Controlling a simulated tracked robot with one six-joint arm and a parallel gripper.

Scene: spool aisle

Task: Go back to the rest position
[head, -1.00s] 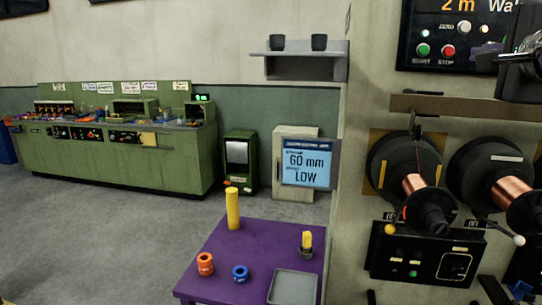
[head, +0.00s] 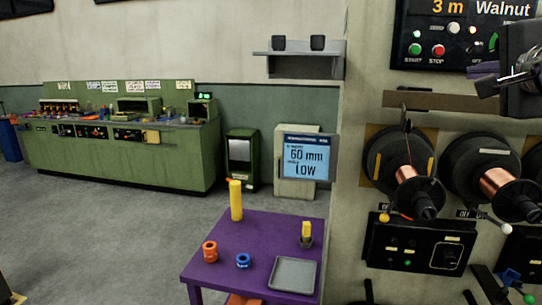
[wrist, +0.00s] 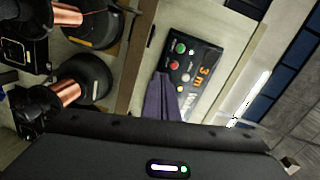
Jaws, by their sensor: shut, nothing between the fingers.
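My gripper (wrist: 162,76) shows in the wrist view as two purple fingers lying together, with nothing between them. In the head view, its purple fingers (head: 482,69) show at the right edge beside my dark wrist. They are in the air, just below the counter panel (head: 455,40), which reads "3 m Walnut". The panel also shows in the wrist view (wrist: 190,62), tilted, behind the fingers. I cannot tell the gap between the fingers and the panel.
Two copper wire spools (head: 410,172) (head: 495,182) hang on the wall above a control box (head: 420,245). A purple table (head: 222,260) holds a yellow post, orange and blue spools and a grey tray (head: 293,275). Open floor (head: 100,220) lies left, before a green workbench (head: 115,160).

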